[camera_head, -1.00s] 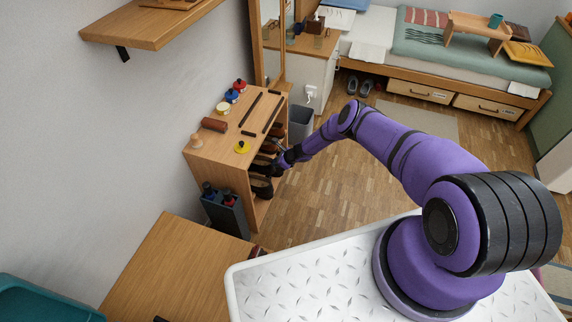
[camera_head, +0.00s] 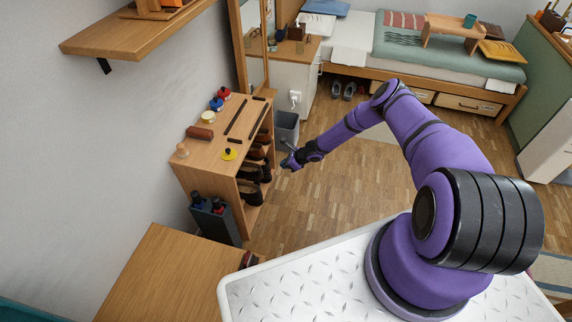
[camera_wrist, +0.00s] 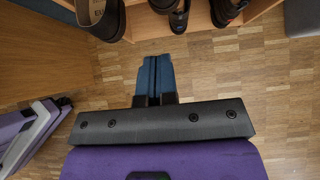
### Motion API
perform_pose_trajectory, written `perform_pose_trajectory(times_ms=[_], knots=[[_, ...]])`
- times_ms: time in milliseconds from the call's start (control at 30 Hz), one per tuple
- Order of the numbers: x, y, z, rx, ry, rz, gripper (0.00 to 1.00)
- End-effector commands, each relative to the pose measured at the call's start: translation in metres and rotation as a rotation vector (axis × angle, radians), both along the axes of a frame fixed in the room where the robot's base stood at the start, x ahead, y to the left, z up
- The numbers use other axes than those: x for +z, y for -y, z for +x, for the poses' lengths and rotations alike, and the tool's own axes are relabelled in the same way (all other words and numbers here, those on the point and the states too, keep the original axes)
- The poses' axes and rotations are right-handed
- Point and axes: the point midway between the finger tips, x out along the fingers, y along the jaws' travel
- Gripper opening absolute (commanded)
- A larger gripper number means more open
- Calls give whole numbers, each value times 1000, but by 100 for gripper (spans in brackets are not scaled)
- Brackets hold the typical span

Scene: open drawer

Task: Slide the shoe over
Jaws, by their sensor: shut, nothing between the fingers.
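Several shoes stand in the open side of a wooden shoe cabinet (camera_head: 207,160). In the head view a dark shoe (camera_head: 250,193) is lowest, another dark shoe (camera_head: 250,172) is above it, and brown shoes (camera_head: 256,153) are farther back. In the wrist view a brown shoe (camera_wrist: 99,16) is at the top left, with dark shoes (camera_wrist: 179,16) to its right, partly cut off by the frame. My gripper (camera_head: 286,160) is outside the cabinet, to the right of the shoes. In the wrist view its blue fingers (camera_wrist: 154,64) are together and empty, over bare floor, apart from the shoes.
A grey bin (camera_head: 287,128) stands just behind my gripper, beside the cabinet. Jars, brushes and strips lie on the cabinet top. A dark box (camera_head: 214,222) is at its near side. A wooden table (camera_head: 165,275) is at lower left. The parquet floor (camera_head: 325,190) to the right is clear.

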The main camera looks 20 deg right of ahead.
Motion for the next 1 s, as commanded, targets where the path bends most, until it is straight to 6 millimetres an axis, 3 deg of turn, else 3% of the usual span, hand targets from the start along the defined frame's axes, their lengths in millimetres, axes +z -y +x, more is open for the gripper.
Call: perform_pose_trajectory(times_ms=[467, 567, 667, 767, 1000], knots=[[6, 4, -2, 2, 2, -1, 0], [15, 4, 3, 23, 17, -10, 0], [40, 6, 14, 74, 54, -33, 0], [78, 6, 28, 158, 112, -69, 0], [186, 3, 52, 394, 255, -175, 0]])
